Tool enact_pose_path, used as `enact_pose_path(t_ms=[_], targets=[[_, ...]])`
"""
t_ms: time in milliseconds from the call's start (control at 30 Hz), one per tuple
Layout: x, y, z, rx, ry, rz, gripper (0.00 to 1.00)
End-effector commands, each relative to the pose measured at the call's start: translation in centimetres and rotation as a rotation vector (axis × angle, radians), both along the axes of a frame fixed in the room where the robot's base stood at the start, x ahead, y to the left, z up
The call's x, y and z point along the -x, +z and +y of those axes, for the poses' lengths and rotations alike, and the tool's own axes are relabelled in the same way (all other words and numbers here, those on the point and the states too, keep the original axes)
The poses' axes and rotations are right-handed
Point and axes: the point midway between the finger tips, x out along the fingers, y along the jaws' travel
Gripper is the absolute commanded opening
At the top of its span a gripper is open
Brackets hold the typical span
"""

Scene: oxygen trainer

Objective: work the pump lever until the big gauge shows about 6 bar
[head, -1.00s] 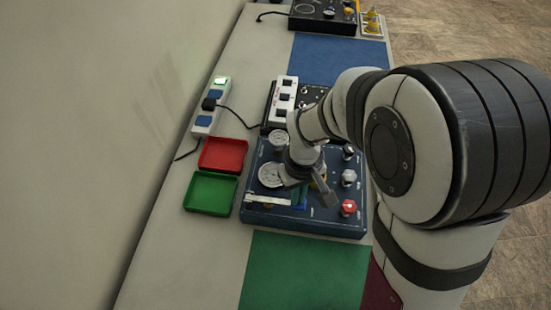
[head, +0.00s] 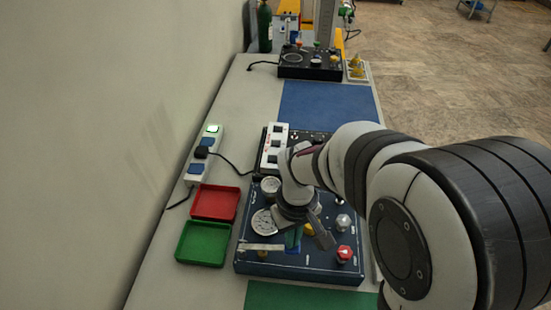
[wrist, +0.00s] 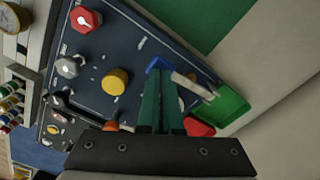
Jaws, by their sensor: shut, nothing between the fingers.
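The dark blue pump panel (head: 300,268) lies on the bench. A pale flat bar, apparently the pump lever (head: 262,247), is at its front left; in the wrist view the lever (wrist: 192,86) runs from a blue piece beside my fingertips. The big round gauge (head: 263,221) is at the panel's left; its needle is too small to read. My gripper (head: 293,238) is shut and empty over the panel, its green fingers close to the lever; I cannot tell whether they touch. The fingers (wrist: 161,100) also show in the wrist view.
A red knob (head: 344,253), a grey knob (head: 343,221) and a yellow knob (wrist: 115,81) stand on the panel. A smaller gauge (head: 270,187) is behind the big one. Red (head: 215,202) and green (head: 203,243) trays lie left. A power strip (head: 203,153) is behind them.

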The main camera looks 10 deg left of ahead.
Motion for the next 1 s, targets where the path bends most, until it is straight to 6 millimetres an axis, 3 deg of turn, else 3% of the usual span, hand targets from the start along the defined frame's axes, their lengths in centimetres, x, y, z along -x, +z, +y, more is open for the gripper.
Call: enact_pose_path(t_ms=[633,800,1000], targets=[[0.1,-3.2,0.0,0.000,-0.001,0.002,0.00],[0.0,-3.0,0.0,-0.001,0.000,0.001,0.00],[-0.1,-0.9,0.0,-0.002,0.000,-0.003,0.00]])
